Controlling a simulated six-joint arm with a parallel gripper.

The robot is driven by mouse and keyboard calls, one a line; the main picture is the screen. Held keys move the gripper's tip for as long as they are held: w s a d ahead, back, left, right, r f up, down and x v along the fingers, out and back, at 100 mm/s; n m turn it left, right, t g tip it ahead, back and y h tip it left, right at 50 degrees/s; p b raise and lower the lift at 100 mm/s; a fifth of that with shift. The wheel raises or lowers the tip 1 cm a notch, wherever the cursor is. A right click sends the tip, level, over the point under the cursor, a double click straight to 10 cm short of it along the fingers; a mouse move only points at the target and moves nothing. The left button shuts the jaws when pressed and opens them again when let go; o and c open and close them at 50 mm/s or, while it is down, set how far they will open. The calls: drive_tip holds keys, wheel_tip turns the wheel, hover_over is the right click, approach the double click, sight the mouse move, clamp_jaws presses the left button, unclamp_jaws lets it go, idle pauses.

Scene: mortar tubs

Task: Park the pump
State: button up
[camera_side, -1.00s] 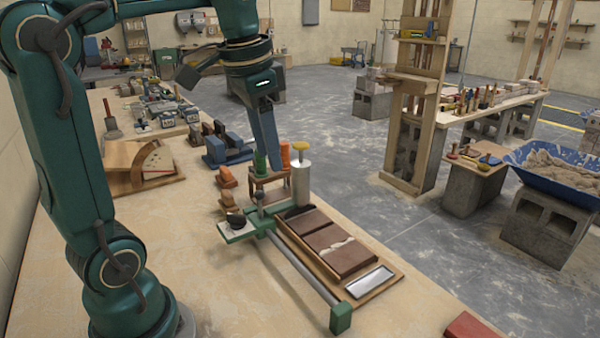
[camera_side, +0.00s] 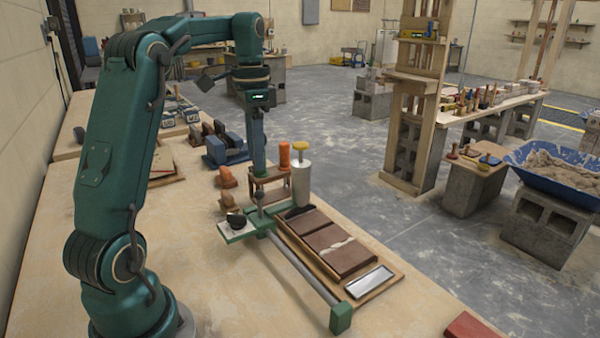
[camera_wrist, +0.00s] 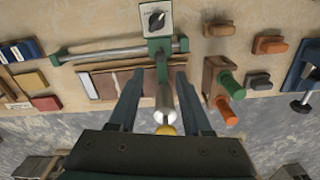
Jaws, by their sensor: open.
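A white cylinder with a yellow knob, which I take as the pump (camera_side: 301,183), stands upright beside the tile board in the side view. In the wrist view the pump (camera_wrist: 166,100) lies between the lines of my fingers, its yellow knob towards the camera. My gripper (camera_side: 259,172) points down left of the pump in the side view, apart from it; it also shows in the wrist view (camera_wrist: 158,75), open and empty. A wooden stand (camera_wrist: 211,84) holds a green cylinder (camera_wrist: 230,83) and an orange one (camera_wrist: 230,91).
A green-ended rail (camera_side: 305,271) with a black dial (camera_side: 236,220) runs beside the wooden board (camera_side: 377,290) with brown tiles. The bench's near left is clear.

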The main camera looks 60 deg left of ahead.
sight(259, 192)
wheel_tip(259, 192, down, 12)
drive_tip(key=shift+f, duration=0.2)
idle(0.4)
clamp_jaws()
drive_tip(key=shift+r, duration=0.1)
idle(1.3)
